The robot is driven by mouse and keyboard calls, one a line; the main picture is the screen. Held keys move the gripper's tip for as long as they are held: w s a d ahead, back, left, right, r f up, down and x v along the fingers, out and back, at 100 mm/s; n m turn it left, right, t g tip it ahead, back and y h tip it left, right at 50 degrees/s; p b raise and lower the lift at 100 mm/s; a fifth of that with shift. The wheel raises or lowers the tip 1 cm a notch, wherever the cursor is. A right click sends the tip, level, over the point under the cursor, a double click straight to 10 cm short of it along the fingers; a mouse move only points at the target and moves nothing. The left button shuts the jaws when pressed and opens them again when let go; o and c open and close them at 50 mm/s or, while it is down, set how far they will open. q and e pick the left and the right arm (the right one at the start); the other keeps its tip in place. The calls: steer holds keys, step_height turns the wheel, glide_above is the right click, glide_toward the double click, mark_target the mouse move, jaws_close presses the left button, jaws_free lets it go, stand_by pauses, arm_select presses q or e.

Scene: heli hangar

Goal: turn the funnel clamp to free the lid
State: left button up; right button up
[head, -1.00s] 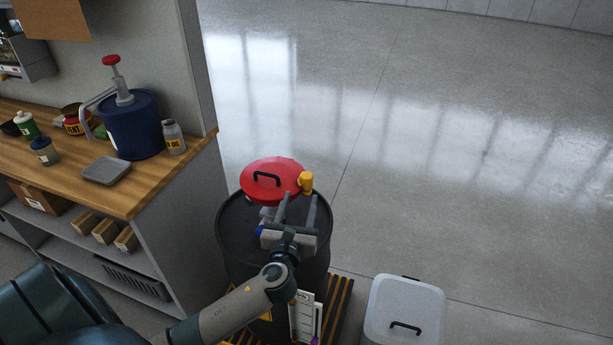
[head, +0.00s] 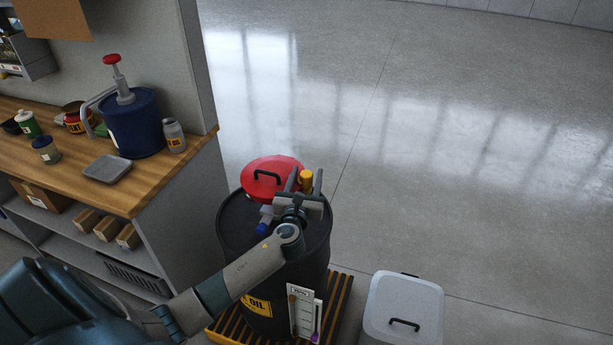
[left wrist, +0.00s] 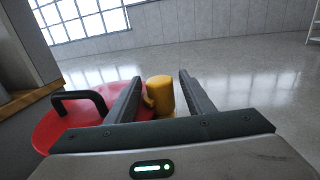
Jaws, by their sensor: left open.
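The funnel's red lid (head: 271,172) with a black handle lies on top of the black drum (head: 232,222). It also shows in the left wrist view (left wrist: 62,125). The yellow clamp (head: 306,178) sits at the lid's right edge. In the left wrist view the clamp (left wrist: 160,95) stands between the two fingers, nearer the left one. My left gripper (head: 305,181) is open around the clamp; I cannot tell whether a finger touches it. The lower part of the clamp is hidden by the gripper. My right gripper is not in view.
The drum stands on a yellow and black slatted pallet (head: 341,300). A white lidded bin (head: 404,300) is on the floor at right. A wooden workbench (head: 120,195) with a blue pump container (head: 134,125) stands at left. The floor behind and right is clear.

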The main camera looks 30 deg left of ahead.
arm_select(q)
steer(key=shift+c, duration=0.6)
steer(key=c, duration=0.9)
